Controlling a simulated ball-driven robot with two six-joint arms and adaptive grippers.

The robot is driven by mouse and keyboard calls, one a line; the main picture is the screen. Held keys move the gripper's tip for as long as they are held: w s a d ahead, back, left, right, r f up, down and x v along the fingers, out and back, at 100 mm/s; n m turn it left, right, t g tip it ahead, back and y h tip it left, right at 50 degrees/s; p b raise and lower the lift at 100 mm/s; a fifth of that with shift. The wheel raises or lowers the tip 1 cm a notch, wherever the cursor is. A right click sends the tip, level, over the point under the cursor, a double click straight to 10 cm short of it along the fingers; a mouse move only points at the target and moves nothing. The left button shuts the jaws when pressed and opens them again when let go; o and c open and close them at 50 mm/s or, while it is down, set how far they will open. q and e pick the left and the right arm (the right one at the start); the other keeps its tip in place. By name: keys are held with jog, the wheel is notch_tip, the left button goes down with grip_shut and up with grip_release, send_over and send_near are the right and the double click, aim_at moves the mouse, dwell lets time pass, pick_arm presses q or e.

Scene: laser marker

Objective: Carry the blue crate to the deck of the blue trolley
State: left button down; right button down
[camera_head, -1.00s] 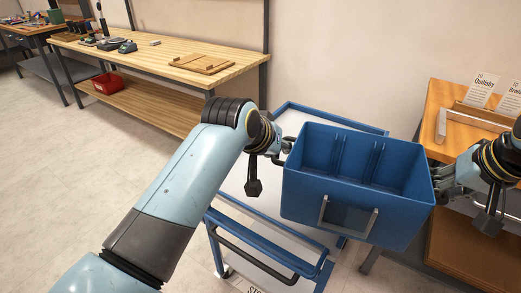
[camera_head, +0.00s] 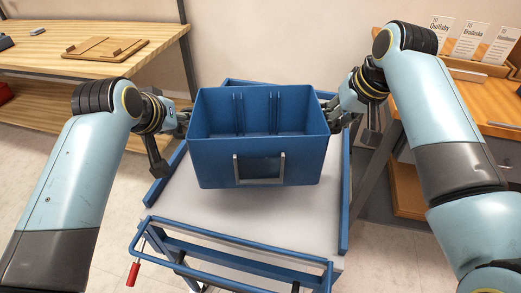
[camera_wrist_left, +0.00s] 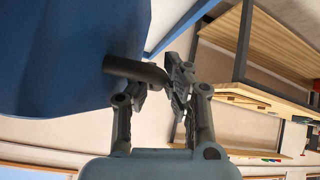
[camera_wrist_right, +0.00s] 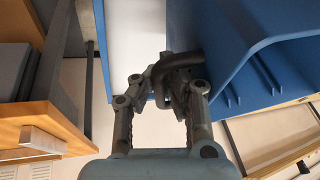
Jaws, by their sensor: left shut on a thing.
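The blue crate (camera_head: 215,158) is empty and upright, held between my two grippers over the white deck (camera_head: 240,215) of the blue trolley (camera_head: 345,205). From the head view I cannot tell whether its base touches the deck. My left gripper (camera_head: 183,124) is at the crate's left side; in the left wrist view its fingers (camera_wrist_left: 165,82) are shut on the dark side handle (camera_wrist_left: 135,70). My right gripper (camera_head: 335,112) is at the right side; in the right wrist view its fingers (camera_wrist_right: 165,88) close around the other dark handle (camera_wrist_right: 195,62).
A wooden bench (camera_head: 150,60) with a wooden tray (camera_head: 105,47) stands at the back left. An orange-topped table (camera_head: 480,100) with label cards (camera_head: 467,38) is at the right, close to the trolley. The trolley's blue push bar (camera_head: 230,243) is at the front.

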pick_arm(q)
jog(key=shift+w+a+f, duration=0.2)
jog(key=shift+f, duration=0.15)
pick_arm(e)
jog(key=shift+w+d+f, duration=0.1)
jog(key=shift+w+f, duration=0.2)
pick_arm(q)
jog(key=shift+s+r, duration=0.1)
pick_arm(e)
jog(key=shift+s+r, duration=0.1)
pick_arm(q)
jog(key=shift+b, duration=0.3)
